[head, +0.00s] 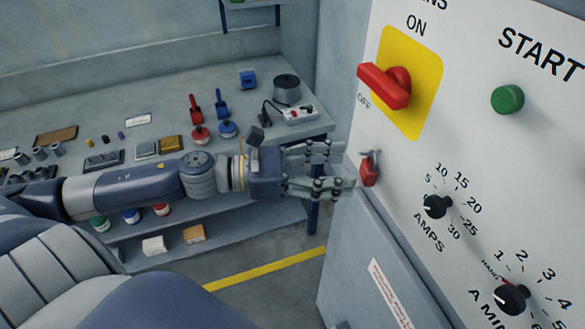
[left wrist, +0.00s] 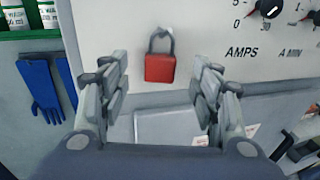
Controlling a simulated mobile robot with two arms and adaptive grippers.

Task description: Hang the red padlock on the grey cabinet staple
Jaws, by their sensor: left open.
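The red padlock (head: 369,171) hangs by its shackle at the left edge of the white panel face of the cabinet (head: 413,180). In the left wrist view the padlock (left wrist: 160,68) hangs upright, its dark shackle up at the small grey staple (left wrist: 166,32). Whether the shackle is fully through the staple is hard to tell. My left gripper (head: 346,168) is open, just left of the padlock in the head view. In the left wrist view its fingers (left wrist: 159,75) stand apart on either side of the padlock, with gaps on both sides. My right gripper is not in view.
The cabinet has a red switch (head: 385,84), a green button (head: 507,99) and black knobs (head: 437,206). A workbench (head: 60,110) with tools and small parts stands behind my left arm. Blue gloves (left wrist: 42,87) hang at left in the wrist view.

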